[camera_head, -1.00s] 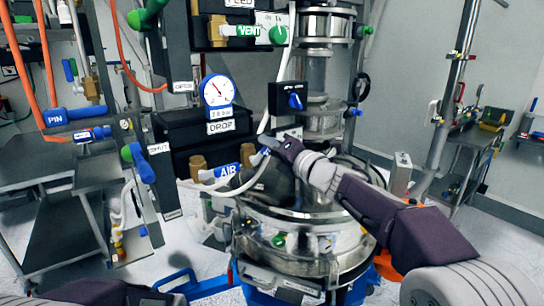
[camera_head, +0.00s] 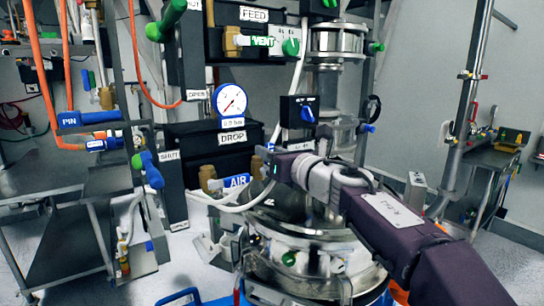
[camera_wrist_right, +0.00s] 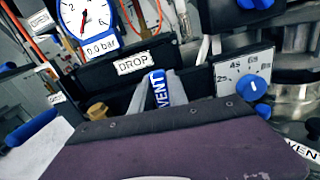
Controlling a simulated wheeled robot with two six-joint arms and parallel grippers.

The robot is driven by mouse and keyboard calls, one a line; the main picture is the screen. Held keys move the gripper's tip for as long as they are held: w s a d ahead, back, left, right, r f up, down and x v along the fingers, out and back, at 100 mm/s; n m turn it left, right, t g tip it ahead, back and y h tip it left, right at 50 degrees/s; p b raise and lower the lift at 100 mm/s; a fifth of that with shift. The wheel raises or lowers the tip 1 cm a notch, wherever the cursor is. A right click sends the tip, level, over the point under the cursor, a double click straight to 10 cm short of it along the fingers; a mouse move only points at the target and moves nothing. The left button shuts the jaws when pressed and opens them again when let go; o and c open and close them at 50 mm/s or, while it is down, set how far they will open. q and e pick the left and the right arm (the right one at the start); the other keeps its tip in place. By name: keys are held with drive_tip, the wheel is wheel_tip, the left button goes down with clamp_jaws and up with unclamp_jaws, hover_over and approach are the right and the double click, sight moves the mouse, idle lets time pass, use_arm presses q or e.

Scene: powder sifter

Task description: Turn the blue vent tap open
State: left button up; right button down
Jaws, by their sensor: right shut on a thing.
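The blue tap handle marked VENT (camera_wrist_right: 160,88) shows in the right wrist view, standing nearly upright with a slight tilt between grey fingers. My right gripper (camera_head: 271,160) is shut on it, just right of the blue AIR handle (camera_head: 237,181). In the head view my gripper hides most of the vent tap. The round pressure gauge (camera_head: 231,101) is above and left of the gripper; in the wrist view the gauge (camera_wrist_right: 88,17) reads 0.0 bar. My left gripper is not in view.
A green tap marked VENT (camera_head: 262,41) is higher up, under the FEED label. A blue knob (camera_head: 308,113) is just above my right arm. The steel sifter vessel (camera_head: 300,235) stands close below the arm. A white hose loops beside the AIR handle.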

drive_tip(key=shift+s+a+f+n, duration=0.1)
drive_tip(key=shift+a+f+n, duration=0.15)
drive_tip(key=shift+n, duration=0.25)
drive_tip(key=c, duration=1.3)
unclamp_jaws()
drive_tip(key=shift+r, duration=0.15)
drive_tip(key=shift+s, duration=0.1)
drive_tip(key=shift+s+d+b, duration=0.2)
drive_tip(key=shift+d+b, duration=0.05)
drive_tip(key=shift+b, duration=0.05)
drive_tip(key=b+v, duration=0.1)
drive_tip(key=v, duration=0.7)
drive_tip(key=shift+s+d, duration=0.1)
drive_tip(key=shift+s, duration=0.1)
